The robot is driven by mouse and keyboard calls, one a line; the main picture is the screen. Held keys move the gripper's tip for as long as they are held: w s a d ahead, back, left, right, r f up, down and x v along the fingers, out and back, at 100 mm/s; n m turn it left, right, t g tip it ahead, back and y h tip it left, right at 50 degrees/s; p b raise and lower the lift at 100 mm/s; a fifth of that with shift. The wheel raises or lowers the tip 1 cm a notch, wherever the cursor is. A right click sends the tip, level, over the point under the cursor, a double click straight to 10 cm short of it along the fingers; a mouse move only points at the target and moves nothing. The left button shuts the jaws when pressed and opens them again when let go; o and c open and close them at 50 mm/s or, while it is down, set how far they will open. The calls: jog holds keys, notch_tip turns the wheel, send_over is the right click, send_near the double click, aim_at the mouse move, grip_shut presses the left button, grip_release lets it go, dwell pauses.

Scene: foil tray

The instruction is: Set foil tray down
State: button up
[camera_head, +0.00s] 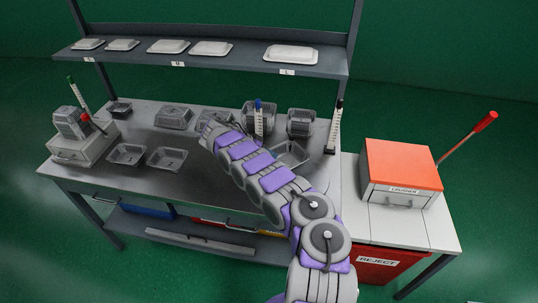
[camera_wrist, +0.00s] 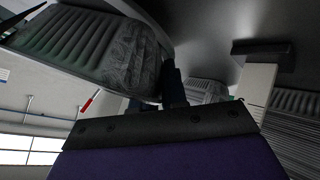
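My gripper (camera_head: 207,128) is low over the middle of the bench, right beside a foil tray (camera_head: 216,115). The arm hides part of both. In the wrist view, which looks upside down, a large ribbed, crinkled foil tray (camera_wrist: 95,45) fills the upper left, with its rim close to the dark finger part of my gripper (camera_wrist: 173,85). The fingertips are not clear, so I cannot tell whether they grip the rim or only lie beside it.
The grey bench (camera_head: 120,185) holds two open trays (camera_head: 127,154) at left front, an overturned tray (camera_head: 174,117), trays at right (camera_head: 300,122) and marker-topped posts (camera_head: 334,130). A shelf (camera_head: 240,62) runs above. An orange-topped box (camera_head: 402,165) stands right. Front centre-left is clear.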

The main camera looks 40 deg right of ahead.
jog(key=shift+o, duration=1.4)
jog(key=shift+d, duration=0.1)
jog(key=shift+o, duration=0.6)
jog(key=shift+a, duration=0.4)
jog(key=shift+r, duration=0.15)
jog(key=shift+w+a+r, duration=0.2)
jog(key=p+v, duration=0.2)
jog(key=v, duration=0.9)
